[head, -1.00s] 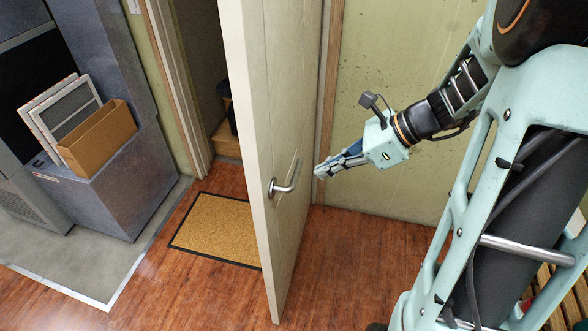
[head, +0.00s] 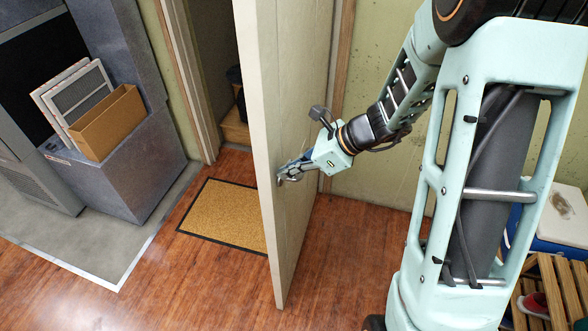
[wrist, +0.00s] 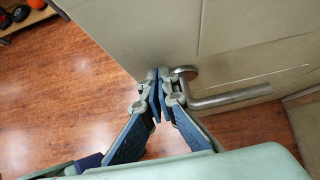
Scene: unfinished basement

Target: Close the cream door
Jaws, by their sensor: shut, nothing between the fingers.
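The cream door (head: 268,120) stands open, edge toward me, in the middle of the head view. Its face fills the upper part of the wrist view (wrist: 240,40). A silver lever handle (wrist: 230,96) sticks out from this face near the free edge. My gripper (head: 282,177) is shut and empty at the door face, right by the handle's base. In the wrist view its fingertips (wrist: 158,74) lie just left of the handle's round base; I cannot tell if they touch the door. In the head view the gripper hides most of the handle.
The doorway (head: 212,70) opens left of the door, with a tan doormat (head: 225,215) on the wood floor before it. A grey metal unit (head: 135,165) with a cardboard box (head: 108,122) stands at the left. A slatted wooden rack (head: 555,290) is at the lower right.

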